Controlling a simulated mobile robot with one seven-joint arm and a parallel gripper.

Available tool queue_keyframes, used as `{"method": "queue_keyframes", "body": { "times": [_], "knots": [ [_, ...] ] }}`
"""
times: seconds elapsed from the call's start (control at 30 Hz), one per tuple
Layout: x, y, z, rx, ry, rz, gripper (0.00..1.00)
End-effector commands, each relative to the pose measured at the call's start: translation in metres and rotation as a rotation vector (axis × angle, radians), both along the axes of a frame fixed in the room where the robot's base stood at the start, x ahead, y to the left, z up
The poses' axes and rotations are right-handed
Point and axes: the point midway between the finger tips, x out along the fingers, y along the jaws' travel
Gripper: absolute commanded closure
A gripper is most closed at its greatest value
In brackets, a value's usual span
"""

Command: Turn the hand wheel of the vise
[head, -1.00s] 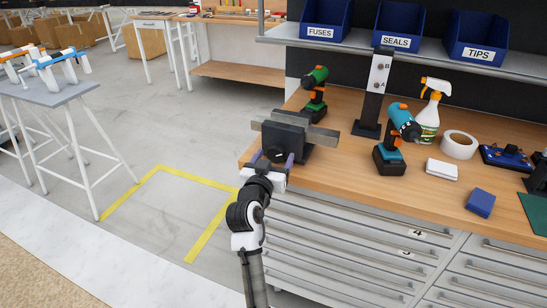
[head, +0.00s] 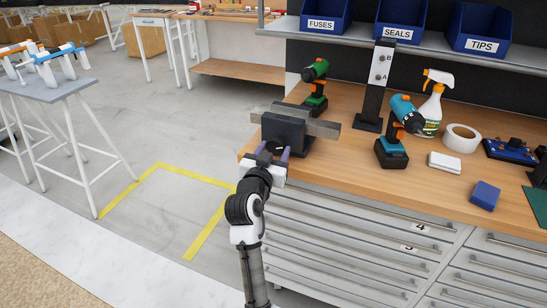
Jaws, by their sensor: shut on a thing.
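The vise (head: 284,131) is a dark block with grey jaw bars. It sits at the left front corner of the wooden workbench. Its dark hand wheel (head: 270,147) faces the bench's front edge and is mostly hidden by my gripper. My gripper (head: 273,155) reaches up to the vise from the front, with its purple-grey fingers on either side of the hand wheel. The fingers are shut on the hand wheel. The exact contact and the wheel's turn angle are too small to make out.
A green drill (head: 316,86) stands behind the vise. A black post (head: 376,85) and a teal drill (head: 392,150) stand to its right.

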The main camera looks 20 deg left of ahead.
Motion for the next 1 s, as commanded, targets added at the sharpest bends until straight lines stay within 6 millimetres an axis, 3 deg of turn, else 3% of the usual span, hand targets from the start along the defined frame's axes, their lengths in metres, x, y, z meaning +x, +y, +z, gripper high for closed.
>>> {"method": "queue_keyframes", "body": {
  "times": [0.1, 1.0],
  "knots": [
    [-0.0002, 0.0003, -0.0074, 0.094, -0.008, 0.001, 0.73],
    [-0.0009, 0.002, -0.0084, 0.945, -0.035, 0.003, 0.73]
  ]
}}
